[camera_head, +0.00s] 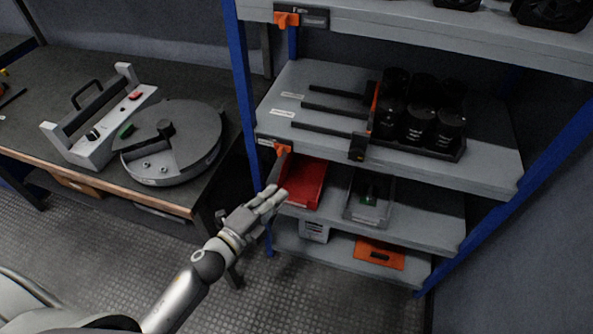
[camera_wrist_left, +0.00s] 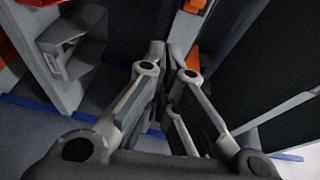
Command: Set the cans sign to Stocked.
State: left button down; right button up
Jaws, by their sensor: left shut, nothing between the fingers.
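The cans are black cylinders (camera_head: 418,112) in a dark tray on the middle shelf (camera_head: 480,168). At the left end of that shelf's front edge is a small sign with an orange piece (camera_head: 282,149). A dark part hangs below it, and I cannot read any wording on it. My left gripper (camera_head: 280,196) is shut and empty, just below this sign and in front of the red bin, apart from the orange piece. In the left wrist view my two fingers (camera_wrist_left: 168,50) point up the picture, with orange patches behind them that I cannot identify surely. My right gripper is not in view.
A similar orange-and-dark sign (camera_head: 300,17) is on the top shelf's edge. Below are a red bin (camera_head: 305,184), a grey bin (camera_head: 368,200) and an orange piece (camera_head: 379,253). The blue upright (camera_head: 241,75) stands close by. A workbench (camera_head: 90,187) with devices is left.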

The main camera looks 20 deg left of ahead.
aim_at(281, 150)
pick_arm(q)
jog(key=shift+d+r+m, duration=0.25)
jog(key=shift+r, duration=0.3)
jog(key=shift+d+r+m, duration=0.2)
jog(key=shift+r+m, duration=0.05)
jog(key=shift+r, duration=0.3)
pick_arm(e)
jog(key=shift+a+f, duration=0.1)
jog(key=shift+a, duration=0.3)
pick_arm(q)
jog(key=p+x, duration=0.1)
jog(key=x, duration=0.9)
jog(key=a, duration=0.3)
jog(key=shift+a+r, duration=0.2)
jog(key=shift+a, duration=0.2)
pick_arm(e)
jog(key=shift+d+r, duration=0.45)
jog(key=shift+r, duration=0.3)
